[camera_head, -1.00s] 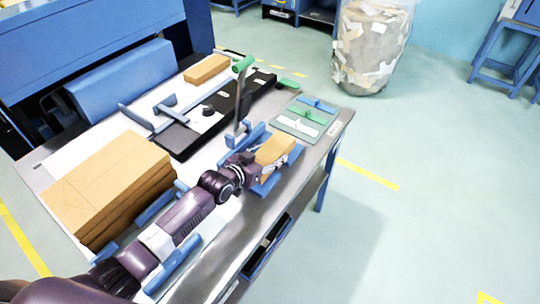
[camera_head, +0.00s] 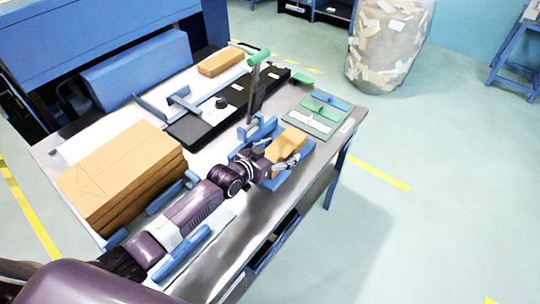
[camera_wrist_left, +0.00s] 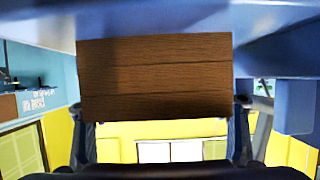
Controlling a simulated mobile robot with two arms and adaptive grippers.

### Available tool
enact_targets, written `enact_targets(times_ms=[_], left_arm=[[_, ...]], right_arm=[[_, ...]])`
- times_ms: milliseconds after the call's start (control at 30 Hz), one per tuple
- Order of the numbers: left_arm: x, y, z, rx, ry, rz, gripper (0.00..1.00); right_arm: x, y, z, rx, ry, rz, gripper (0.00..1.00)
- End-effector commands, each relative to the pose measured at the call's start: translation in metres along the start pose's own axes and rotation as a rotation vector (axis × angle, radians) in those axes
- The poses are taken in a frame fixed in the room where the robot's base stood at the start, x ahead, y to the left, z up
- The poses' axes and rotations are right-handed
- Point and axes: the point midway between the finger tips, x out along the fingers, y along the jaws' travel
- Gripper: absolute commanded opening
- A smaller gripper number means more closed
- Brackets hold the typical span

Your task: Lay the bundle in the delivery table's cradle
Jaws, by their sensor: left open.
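The tan kraft bundle (camera_head: 290,143) lies in the blue cradle (camera_head: 299,177) near the right edge of the delivery table. In the left wrist view, the brown, layered end of the bundle (camera_wrist_left: 155,75) fills the upper middle. My left gripper (camera_head: 281,163) is open at the near end of the bundle. In the wrist view, its two fingers (camera_wrist_left: 162,122) stand apart, low on either side of the bundle's end. My wrist hides part of the cradle, and whether a finger touches the bundle I cannot tell. My right gripper is not in view.
A stack of kraft sheets (camera_head: 125,172) stands at the table's left. A post with a green handle (camera_head: 258,57) rises just behind the cradle. A mat with blue, green and white pieces (camera_head: 322,113) lies to the right.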

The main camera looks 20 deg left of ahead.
Motion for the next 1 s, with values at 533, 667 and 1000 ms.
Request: enact_targets(times_ms=[533, 667, 1000], left_arm=[[-0.089, 0.0, 0.001, 0.001, -0.002, 0.0, 0.71], [-0.104, 0.0, 0.001, 0.001, -0.002, 0.0, 0.71], [-0.114, 0.0, 0.0, 0.0, -0.001, -0.001, 0.71]], right_arm=[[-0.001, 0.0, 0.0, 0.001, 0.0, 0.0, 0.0], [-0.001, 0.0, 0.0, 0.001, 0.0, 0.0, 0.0], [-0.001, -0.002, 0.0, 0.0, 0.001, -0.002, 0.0]])
